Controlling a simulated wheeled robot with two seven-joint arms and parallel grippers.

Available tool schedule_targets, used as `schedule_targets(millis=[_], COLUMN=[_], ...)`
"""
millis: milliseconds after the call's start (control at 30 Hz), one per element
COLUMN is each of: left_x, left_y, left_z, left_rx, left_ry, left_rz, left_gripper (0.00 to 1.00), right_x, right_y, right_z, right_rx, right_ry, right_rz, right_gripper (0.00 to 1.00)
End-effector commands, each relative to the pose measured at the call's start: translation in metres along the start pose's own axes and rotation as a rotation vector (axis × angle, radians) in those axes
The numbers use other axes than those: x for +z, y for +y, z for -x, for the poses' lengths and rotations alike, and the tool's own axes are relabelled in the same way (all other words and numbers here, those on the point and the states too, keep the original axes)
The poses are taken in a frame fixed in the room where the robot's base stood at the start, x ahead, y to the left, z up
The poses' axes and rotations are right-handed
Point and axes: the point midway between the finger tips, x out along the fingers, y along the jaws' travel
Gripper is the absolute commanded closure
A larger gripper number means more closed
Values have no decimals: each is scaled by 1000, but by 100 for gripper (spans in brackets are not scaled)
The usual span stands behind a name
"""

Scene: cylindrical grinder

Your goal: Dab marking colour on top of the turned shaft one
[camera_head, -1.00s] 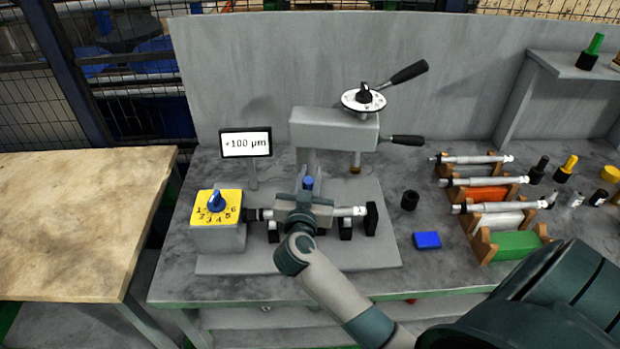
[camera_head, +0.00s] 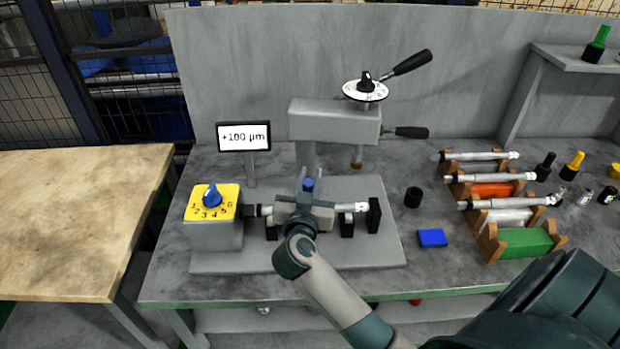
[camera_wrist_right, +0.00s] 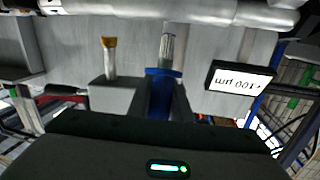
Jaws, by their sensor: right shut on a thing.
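The turned shaft (camera_head: 350,207) lies level in the grinder, between the yellow-topped dial box and a dark block at the right. My right gripper (camera_head: 305,205) is directly over its middle and hides that stretch. The gripper is shut on a blue marker (camera_wrist_right: 160,92), whose blue end (camera_head: 308,185) shows above the gripper in the head view. In the right wrist view the marker's grey tip (camera_wrist_right: 167,45) points at the shaft (camera_wrist_right: 210,13) and meets its edge in the picture. I cannot tell whether they touch. No colour mark is visible. My left gripper is not in view.
The display (camera_head: 244,137) reads +100 µm. The grinder head (camera_head: 335,122) with its dial and levers stands behind my gripper. A blue block (camera_head: 432,238), a black cup (camera_head: 413,197) and a rack with several shafts (camera_head: 495,180) are to the right.

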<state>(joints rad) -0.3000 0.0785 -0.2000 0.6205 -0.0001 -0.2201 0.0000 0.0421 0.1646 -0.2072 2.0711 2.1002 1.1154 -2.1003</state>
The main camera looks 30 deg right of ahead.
Motion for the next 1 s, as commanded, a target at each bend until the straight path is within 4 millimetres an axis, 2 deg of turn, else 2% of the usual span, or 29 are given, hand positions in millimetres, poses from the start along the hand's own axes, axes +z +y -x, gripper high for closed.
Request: schedule_targets(millis=[1000], left_x=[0], left_y=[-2], left_z=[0], left_rx=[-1], left_ry=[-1], left_rz=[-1], left_gripper=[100], right_x=[5], right_y=[0], right_z=[0], right_rx=[0], right_ry=[0], right_rz=[1], right_gripper=[100])
